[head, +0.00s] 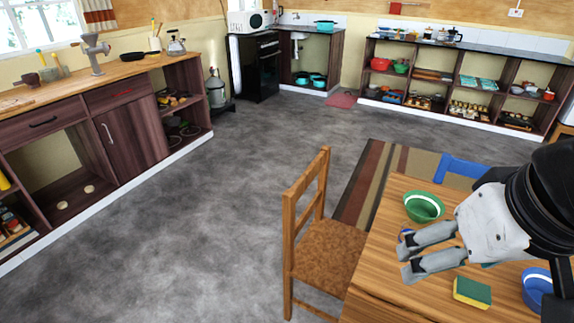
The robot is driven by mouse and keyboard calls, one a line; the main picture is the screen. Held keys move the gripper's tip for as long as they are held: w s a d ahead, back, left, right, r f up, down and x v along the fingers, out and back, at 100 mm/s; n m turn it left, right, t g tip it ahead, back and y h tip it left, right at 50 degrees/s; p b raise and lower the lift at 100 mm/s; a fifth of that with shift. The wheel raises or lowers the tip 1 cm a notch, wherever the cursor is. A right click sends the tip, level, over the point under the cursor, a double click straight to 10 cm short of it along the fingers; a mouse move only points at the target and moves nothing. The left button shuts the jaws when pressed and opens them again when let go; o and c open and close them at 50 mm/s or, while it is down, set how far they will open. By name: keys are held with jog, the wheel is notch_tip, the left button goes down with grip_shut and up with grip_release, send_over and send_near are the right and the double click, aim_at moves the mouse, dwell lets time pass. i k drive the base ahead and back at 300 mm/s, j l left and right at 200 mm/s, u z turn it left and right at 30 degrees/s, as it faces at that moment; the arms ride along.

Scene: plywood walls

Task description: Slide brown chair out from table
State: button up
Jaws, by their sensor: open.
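A brown wooden chair (325,251) stands at the left side of the table (390,270), with its backrest on the left and its seat reaching to the table's edge. Part of its front is hidden by the table. My gripper (404,263) is open and empty above the table top, to the right of the chair. Its two fingers point left toward the chair and appear apart from it.
On the table are a green bowl (424,206), a blue bowl (537,287) and a yellow-green sponge (472,292). A blue chair (462,169) stands at the far side, near a striped rug (372,184). Grey floor (215,225) left of the brown chair is clear up to the counter (120,90).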

aim_at(326, 257)
jog(key=i+j, duration=0.2)
jog(key=j, duration=0.3)
jog(key=i+j+z, duration=0.15)
jog(key=j, duration=0.35)
jog(key=i+j, duration=0.3)
jog(key=j, duration=0.2)
jog(key=i+j+z, duration=0.1)
jog(key=j, duration=0.4)
jog(key=i+j, duration=0.3)
jog(key=j, duration=0.25)
jog(key=i+j+z, duration=0.15)
jog(key=j, duration=0.35)
jog(key=i+j, duration=0.15)
jog(key=j, duration=0.4)
jog(key=i+j+z, duration=0.1)
jog(key=j, duration=0.45)
jog(key=i, duration=0.05)
